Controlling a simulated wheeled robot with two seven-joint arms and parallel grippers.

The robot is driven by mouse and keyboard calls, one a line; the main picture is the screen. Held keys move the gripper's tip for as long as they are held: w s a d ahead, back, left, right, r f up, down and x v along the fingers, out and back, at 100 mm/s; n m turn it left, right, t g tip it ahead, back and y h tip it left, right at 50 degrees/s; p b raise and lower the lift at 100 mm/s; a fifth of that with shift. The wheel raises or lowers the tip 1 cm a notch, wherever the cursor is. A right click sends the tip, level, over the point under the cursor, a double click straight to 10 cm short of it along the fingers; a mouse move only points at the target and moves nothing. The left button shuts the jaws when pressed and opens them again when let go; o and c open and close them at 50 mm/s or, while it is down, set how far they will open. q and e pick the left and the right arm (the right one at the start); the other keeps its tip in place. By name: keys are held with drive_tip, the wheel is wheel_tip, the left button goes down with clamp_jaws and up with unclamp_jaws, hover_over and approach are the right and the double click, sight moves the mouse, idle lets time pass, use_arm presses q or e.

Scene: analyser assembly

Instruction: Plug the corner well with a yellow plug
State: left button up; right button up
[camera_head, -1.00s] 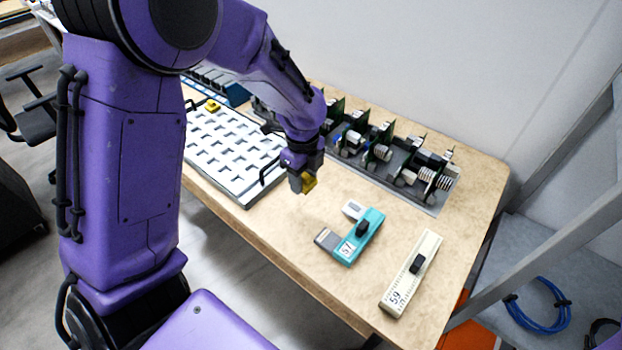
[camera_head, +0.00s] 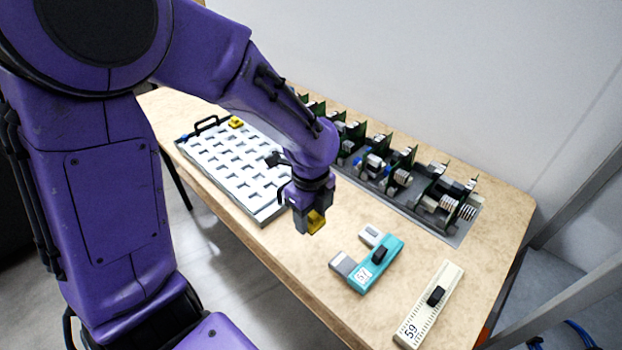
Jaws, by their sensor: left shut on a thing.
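My left gripper (camera_head: 310,222) points down above the table, just right of the white tray's near right corner. It is shut on a yellow plug (camera_head: 317,221), whose lower part shows between the fingers. The white tray (camera_head: 263,213) has rows of wells that look empty in the part I can see. Another yellow plug (camera_head: 236,122) sits at the tray's far edge, near the black handle. My forearm hides the tray's right side. My right gripper is not in view.
A dark rack with green boards (camera_head: 460,231) runs along the back. Table is bare between the gripper and the teal tool.

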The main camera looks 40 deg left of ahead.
sight(311, 254)
use_arm(q)
drive_tip(key=shift+f+b, duration=2.9)
drive_tip(key=shift+f, duration=3.05)
drive_tip(key=o, duration=1.3)
